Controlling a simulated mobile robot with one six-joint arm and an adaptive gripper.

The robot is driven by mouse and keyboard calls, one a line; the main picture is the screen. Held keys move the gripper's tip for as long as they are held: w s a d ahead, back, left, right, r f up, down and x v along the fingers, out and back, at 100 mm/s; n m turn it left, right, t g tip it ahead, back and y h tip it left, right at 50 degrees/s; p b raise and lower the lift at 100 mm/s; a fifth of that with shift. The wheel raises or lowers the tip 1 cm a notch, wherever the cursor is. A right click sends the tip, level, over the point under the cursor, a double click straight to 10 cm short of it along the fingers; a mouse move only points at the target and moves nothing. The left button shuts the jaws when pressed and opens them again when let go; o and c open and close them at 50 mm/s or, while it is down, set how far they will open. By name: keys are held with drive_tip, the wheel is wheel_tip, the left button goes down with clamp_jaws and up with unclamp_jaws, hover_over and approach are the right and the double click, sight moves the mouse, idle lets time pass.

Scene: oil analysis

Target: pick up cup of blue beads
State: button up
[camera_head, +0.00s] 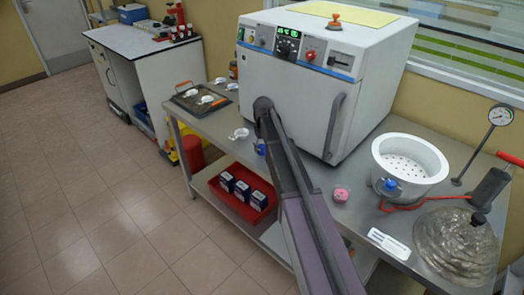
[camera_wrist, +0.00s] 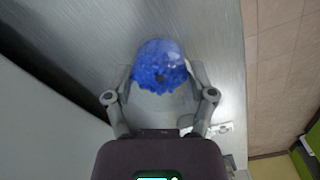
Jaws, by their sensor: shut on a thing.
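The cup of blue beads (camera_wrist: 160,65) sits between the two fingers of my gripper (camera_wrist: 163,78) in the wrist view. One finger lies against each side of the cup, and my gripper is shut on it. The beads fill the top of the clear cup. In the head view a small patch of the blue beads (camera_head: 260,148) shows beside the end of my arm, over the front edge area of the steel bench (camera_head: 310,172). My fingers are mostly hidden there by my own arm. I cannot tell whether the cup touches the bench.
A white oven (camera_head: 300,85) stands close behind my arm. A pink cup (camera_head: 341,193), a white perforated pot (camera_head: 409,160) and a domed lid (camera_head: 455,245) are to the right. White dishes (camera_head: 239,134) lie left. A red tray (camera_head: 243,205) with boxes is on the shelf below.

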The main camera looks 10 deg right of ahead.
drive_tip(key=shift+r, duration=0.15)
wheel_tip(320, 180, up, 4)
drive_tip(key=p, duration=0.4)
drive_tip(key=shift+f, duration=0.2)
drive_tip(key=s+r+p, duration=0.1)
drive_tip(key=s, duration=1.5)
drive_tip(key=shift+a, duration=0.3)
